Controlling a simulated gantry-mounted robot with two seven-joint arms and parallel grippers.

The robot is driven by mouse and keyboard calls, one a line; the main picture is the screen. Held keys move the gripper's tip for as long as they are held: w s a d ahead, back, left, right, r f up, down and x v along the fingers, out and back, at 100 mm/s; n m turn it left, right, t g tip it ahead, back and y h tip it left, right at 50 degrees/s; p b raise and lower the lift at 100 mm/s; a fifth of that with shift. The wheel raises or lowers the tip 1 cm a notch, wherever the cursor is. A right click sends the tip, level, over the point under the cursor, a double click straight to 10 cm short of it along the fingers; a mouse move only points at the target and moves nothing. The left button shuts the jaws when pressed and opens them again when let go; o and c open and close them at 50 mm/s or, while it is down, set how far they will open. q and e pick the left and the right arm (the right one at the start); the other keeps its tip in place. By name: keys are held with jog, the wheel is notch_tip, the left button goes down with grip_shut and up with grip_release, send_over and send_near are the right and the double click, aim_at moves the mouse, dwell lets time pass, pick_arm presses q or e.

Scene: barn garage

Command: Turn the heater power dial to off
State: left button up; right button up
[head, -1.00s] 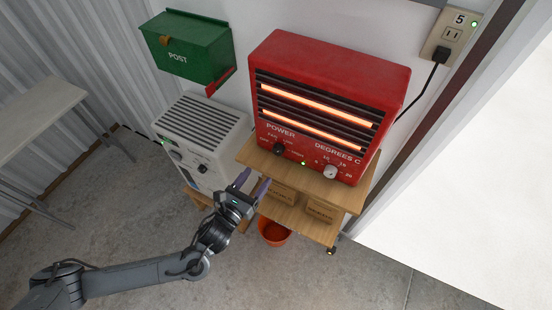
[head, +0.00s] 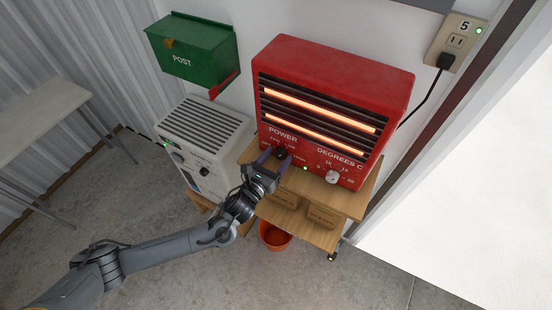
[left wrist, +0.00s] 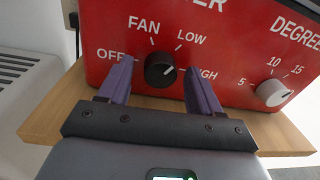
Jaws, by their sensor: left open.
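The red heater (head: 335,80) stands on a wooden shelf stand, its bars glowing orange. Its black power dial (left wrist: 160,70) has OFF at left, FAN and LOW above and HIGH at right. The dial's white mark points right, roughly toward HIGH. My left gripper (head: 275,157) is in front of the heater's lower left. In the left wrist view its two purple fingers are open, one on each side of the dial, with gaps showing; nothing is held. I cannot tell whether the fingertips touch the heater face. My right gripper is not in view.
A white temperature dial (left wrist: 272,92) sits right of the power dial. The wooden stand (head: 360,200) juts out below the heater. A white appliance (head: 205,130) stands at left, with a green post box (head: 192,55) above it. An orange bucket (head: 274,236) is on the floor.

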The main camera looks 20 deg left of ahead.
pick_arm(q)
jog(key=shift+c, duration=0.3)
jog(key=c, duration=1)
